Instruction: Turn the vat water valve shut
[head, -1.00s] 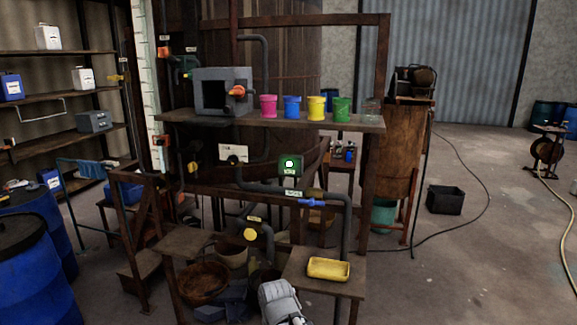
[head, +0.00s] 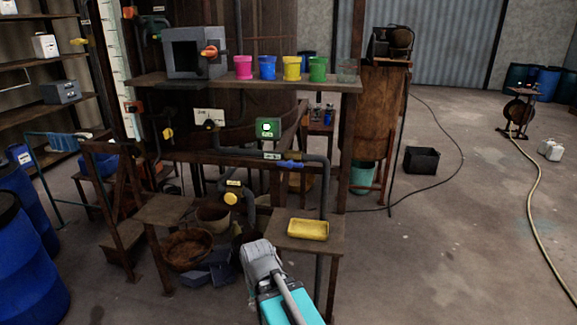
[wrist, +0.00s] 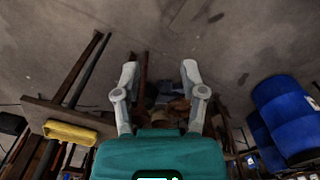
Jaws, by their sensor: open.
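A dark pipe run crosses the wooden rack in the head view. On it is a valve with a blue lever (head: 290,164), lying roughly along the horizontal pipe, with a small label beside it. A round yellow valve (head: 231,198) with a label is lower on the pipework. The labels are too small to read, so I cannot tell which valve is the vat water one. My gripper (wrist: 159,75) is open and empty in the wrist view, its two grey fingers spread. The end of my arm shows low in the head view, below and apart from the valves.
A yellow tray (head: 308,229) sits on a low wooden stand right by my arm. Colored cups, such as the pink cup (head: 243,67), stand on the shelf above. Blue barrels (head: 32,260) are at the left. The floor at the right is mostly open, with a hose (head: 535,210).

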